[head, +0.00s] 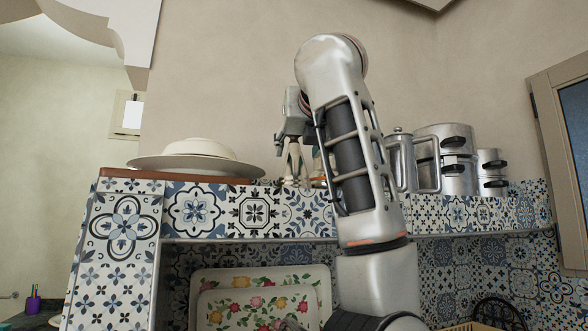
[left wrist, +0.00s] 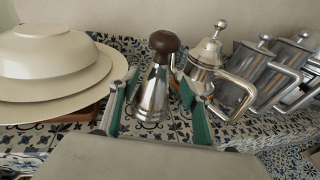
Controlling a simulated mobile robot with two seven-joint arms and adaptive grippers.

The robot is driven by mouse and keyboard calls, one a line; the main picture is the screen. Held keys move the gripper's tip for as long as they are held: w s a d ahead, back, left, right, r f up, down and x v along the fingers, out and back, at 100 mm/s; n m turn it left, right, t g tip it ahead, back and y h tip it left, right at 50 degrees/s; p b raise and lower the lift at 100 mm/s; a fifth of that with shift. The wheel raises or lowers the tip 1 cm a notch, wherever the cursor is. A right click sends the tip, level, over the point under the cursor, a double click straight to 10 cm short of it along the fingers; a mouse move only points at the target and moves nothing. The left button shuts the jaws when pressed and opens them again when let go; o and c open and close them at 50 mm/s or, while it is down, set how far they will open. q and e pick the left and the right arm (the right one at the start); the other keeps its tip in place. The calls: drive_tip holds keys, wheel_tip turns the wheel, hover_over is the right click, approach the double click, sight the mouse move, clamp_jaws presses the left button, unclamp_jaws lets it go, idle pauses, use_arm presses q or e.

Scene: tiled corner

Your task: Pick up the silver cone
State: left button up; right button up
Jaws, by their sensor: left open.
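The silver cone (left wrist: 153,98) stands upright on the tiled shelf, with a dark brown knob on top. In the left wrist view it sits between the two green-lined fingers of my left gripper (left wrist: 158,95), which are open, with gaps on both sides. In the head view my left gripper (head: 304,168) hangs over the shelf, fingers pointing down; the cone is hard to make out there behind the fingers and arm. My right gripper is in neither view.
Stacked pale plates and a bowl (head: 196,155) stand left of the gripper. A small silver pot (left wrist: 205,65) is close to the right finger, with more metal pots (head: 446,150) further right. The wall is behind. A floral tray (head: 262,295) stands below the shelf.

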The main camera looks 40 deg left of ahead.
sight(295, 147)
use_arm(q)
drive_tip(key=x, duration=0.2)
drive_tip(key=p+x, duration=0.1)
drive_tip(key=shift+a+r, duration=0.3)
drive_tip(key=shift+a, duration=0.2)
drive_tip(key=shift+w+a+f, duration=0.1)
drive_tip(key=shift+w+a, duration=0.1)
drive_tip(key=shift+w, duration=0.05)
drive_tip(key=shift+d, duration=0.1)
clamp_jaws()
use_arm(e)
drive_tip(key=shift+d+r, duration=0.2)
drive_tip(key=shift+r, duration=0.2)
drive_tip(key=shift+a, duration=0.1)
use_arm(q)
drive_tip(key=shift+r, duration=0.3)
wheel_tip(295, 147, up, 9)
drive_tip(key=shift+s+f+p, duration=0.1)
drive_tip(key=shift+f+p, duration=0.05)
drive_tip(key=shift+p, duration=0.65)
drive_tip(key=shift+r, duration=0.4)
use_arm(e)
drive_tip(key=shift+s+d+f+h, duration=0.2)
drive_tip(key=shift+s+d, duration=0.1)
drive_tip(key=shift+d, duration=0.15)
drive_tip(key=shift+s+d+f+h, duration=0.1)
drive_tip(key=shift+s+d+h, duration=0.15)
drive_tip(key=shift+d, duration=0.2)
